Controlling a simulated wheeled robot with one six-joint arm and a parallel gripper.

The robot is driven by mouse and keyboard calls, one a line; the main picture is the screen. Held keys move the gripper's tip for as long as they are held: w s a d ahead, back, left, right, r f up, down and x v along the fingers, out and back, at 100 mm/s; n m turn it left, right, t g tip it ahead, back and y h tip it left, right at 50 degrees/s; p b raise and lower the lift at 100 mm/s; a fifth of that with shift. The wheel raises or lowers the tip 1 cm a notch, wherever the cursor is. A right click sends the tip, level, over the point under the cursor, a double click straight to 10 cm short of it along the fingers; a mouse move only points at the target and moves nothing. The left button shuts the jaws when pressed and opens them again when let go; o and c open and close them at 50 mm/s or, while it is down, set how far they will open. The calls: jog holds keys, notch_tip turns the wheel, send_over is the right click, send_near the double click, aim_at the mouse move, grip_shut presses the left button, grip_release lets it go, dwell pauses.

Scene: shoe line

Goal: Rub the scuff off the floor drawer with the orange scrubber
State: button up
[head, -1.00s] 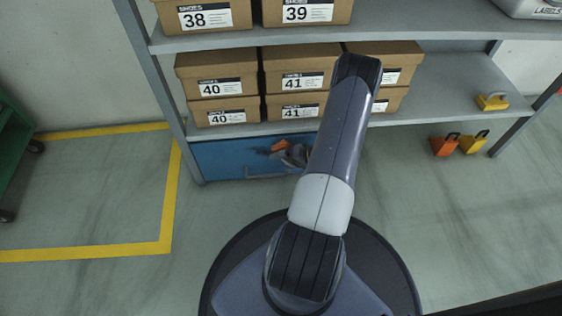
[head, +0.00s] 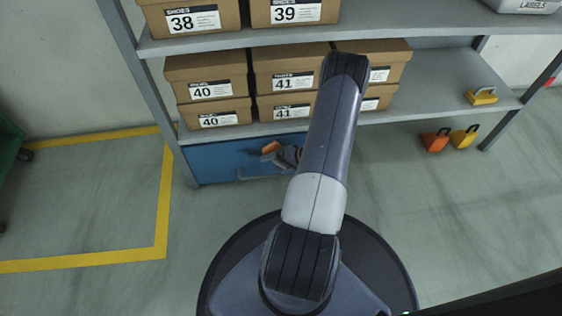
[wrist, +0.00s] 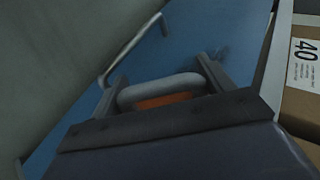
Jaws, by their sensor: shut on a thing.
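The blue floor drawer (head: 222,166) sits under the lowest shelf, and its front with a grey bar handle (wrist: 130,50) shows in the wrist view. My gripper (head: 282,152) is in front of the drawer's right part, partly hidden by my arm. It is shut on the grey handle of the orange scrubber (head: 271,147). The scrubber's orange body (wrist: 164,101) shows under the handle, between the fingers, in the wrist view. It is close to the drawer front; I cannot tell if it touches.
Shoe boxes (head: 205,78) stand on the shelves above the drawer. An orange block (head: 435,139) and a yellow block (head: 464,137) with handles stand on the floor at right. Another yellow one (head: 482,96) lies on the shelf. The floor left of the drawer is clear.

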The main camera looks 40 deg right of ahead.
jog(key=shift+w+a, duration=1.2)
jog(key=shift+a, duration=0.3)
jog(key=shift+w+a, duration=1.2)
jog(key=shift+a, duration=0.25)
jog(key=w+a, duration=0.3)
jog(key=a, duration=0.3)
jog(key=shift+w, duration=0.3)
jog(key=s+a, duration=0.3)
jog(key=s, duration=0.2)
jog(key=shift+a, duration=0.2)
jog(key=shift+s, duration=0.15)
jog(key=shift+s+a, duration=0.85)
jog(key=shift+s, duration=0.3)
